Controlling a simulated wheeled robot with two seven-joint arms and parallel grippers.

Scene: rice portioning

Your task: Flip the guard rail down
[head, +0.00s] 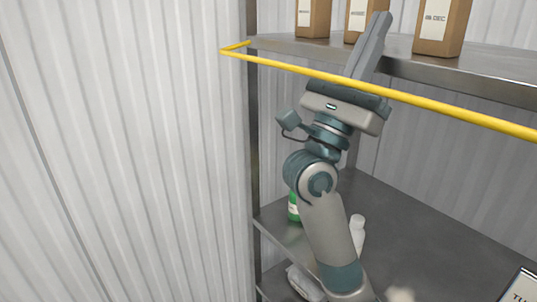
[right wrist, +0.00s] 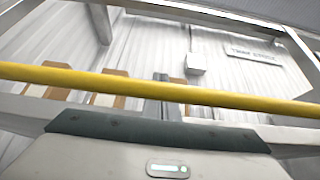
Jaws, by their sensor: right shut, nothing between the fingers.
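The guard rail (head: 300,70) is a thin yellow bar. In the head view it runs along the front of the upper shelf, at about shelf level, with a short bent end at the left post. In the right wrist view the rail (right wrist: 90,82) spans the whole picture. My right gripper (head: 380,18) is shut and empty, with its fingers pointing up past the rail at the upper shelf. The rail crosses near the base of the fingers. I cannot tell whether they touch. My left gripper is not in view.
Brown paper bags (head: 441,27) with white labels stand on the upper shelf (head: 460,72). On the lower shelf (head: 420,225) are a green bottle (head: 293,207) and a white bottle (head: 357,232). A corrugated wall (head: 120,150) fills the left side.

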